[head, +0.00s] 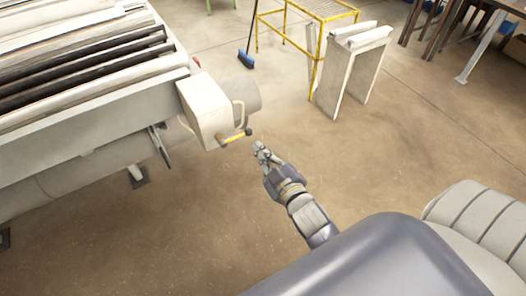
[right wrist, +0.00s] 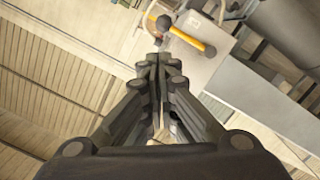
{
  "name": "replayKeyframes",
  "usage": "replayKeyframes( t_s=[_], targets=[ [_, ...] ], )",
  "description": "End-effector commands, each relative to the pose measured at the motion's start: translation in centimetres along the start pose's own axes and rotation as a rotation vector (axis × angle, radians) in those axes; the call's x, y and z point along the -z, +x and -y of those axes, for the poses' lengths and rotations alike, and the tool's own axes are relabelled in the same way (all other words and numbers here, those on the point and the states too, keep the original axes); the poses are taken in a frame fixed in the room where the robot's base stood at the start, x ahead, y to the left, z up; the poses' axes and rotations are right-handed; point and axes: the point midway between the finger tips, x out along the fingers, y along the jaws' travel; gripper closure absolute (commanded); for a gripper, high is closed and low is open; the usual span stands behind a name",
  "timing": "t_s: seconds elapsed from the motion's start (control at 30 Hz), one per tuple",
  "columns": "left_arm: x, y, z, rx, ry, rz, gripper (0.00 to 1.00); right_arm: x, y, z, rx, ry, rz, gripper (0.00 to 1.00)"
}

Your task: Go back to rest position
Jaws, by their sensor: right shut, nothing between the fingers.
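My right gripper (head: 260,148) is in the middle of the head view, over open floor just right of the clamp bench's end box. It is shut and empty. In the right wrist view its fingers (right wrist: 160,62) are together. A yellow-handled lever (head: 235,137) sits on the lower edge of the white box (head: 204,106) at the bench end; the gripper is close to it but apart. The lever also shows in the right wrist view (right wrist: 186,36), beyond the fingertips. My left gripper is in neither view.
The long bench (head: 90,120) with dark rails fills the left side. A yellow frame stand (head: 318,12) and a white trestle (head: 352,65) stand at the back. A blue broom (head: 246,60) stands behind the bench end. Brown floor (head: 420,135) at right is clear.

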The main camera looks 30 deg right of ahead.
Motion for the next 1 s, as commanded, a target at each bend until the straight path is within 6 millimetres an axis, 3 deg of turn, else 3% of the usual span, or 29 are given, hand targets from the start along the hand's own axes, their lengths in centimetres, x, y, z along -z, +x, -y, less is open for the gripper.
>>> replayKeyframes(
  t_s=[0.33,0.47,0.63,0.77,0.87,1.0],
  targets=[
    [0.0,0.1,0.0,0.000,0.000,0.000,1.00,-0.3,0.1,0.3,0.005,0.003,0.005,1.00],
    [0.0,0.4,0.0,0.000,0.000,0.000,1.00,-3.4,0.3,2.8,0.048,0.025,0.058,1.00],
    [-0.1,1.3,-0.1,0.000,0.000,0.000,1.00,-12.4,-0.4,10.1,0.171,0.091,0.221,1.00],
    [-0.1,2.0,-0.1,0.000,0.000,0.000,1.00,-20.0,-2.7,16.1,0.270,0.146,0.373,1.00],
    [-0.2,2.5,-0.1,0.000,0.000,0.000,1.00,-25.8,-5.5,20.4,0.339,0.182,0.496,1.00],
    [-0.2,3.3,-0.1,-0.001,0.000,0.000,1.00,-33.5,-11.1,25.6,0.424,0.224,0.682,1.00]
  ],
)
